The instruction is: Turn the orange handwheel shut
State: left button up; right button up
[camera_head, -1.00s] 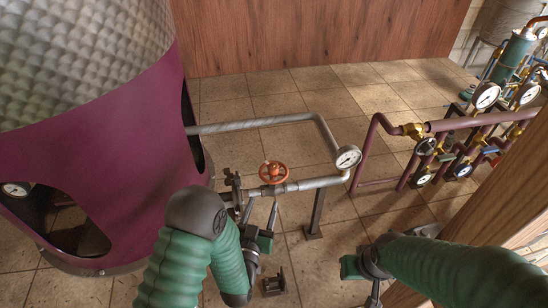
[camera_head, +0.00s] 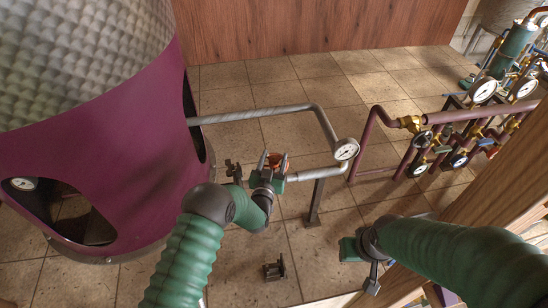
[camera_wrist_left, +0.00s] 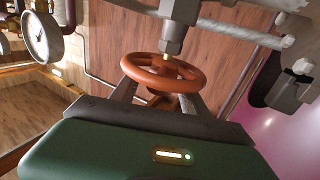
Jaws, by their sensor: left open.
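The orange handwheel (camera_head: 284,163) sits on the grey valve pipe near the middle of the head view, partly hidden behind my left gripper. In the left wrist view the handwheel (camera_wrist_left: 135,64) shows large, its stem running into a grey valve body. My left gripper (camera_head: 272,158) is open at the wheel, its two fingers pointing towards it. In the left wrist view one finger shows on each side below the rim; I cannot tell whether they touch it. My right gripper (camera_head: 352,250) is low at the right, away from the wheel, its fingers not clear.
A large purple-skirted still (camera_head: 120,140) stands at the left. A white dial gauge (camera_head: 346,149) sits on the pipe just right of the wheel. Purple pipes with several gauges (camera_head: 470,117) and a wooden beam (camera_head: 500,180) are at the right. Tiled floor lies open behind.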

pick_arm(q)
grip_shut()
jog(key=shift+f+b, duration=0.1)
jog(key=shift+b, duration=0.25)
jog(key=m+g+h+b, duration=0.1)
jog(key=h+b, duration=0.1)
jog(key=m+g+h+b, duration=0.1)
jog(key=m+h+b, duration=0.1)
jog(key=h, duration=0.1)
jog(key=shift+a+f+m+b, duration=0.1)
jog(key=shift+m+b, duration=0.2)
jog(key=shift+m+g+h, duration=0.3)
jog(key=shift+h, duration=0.2)
jog(key=shift+r+h+b, duration=0.25)
jog(key=shift+h+b, duration=0.05)
grip_release()
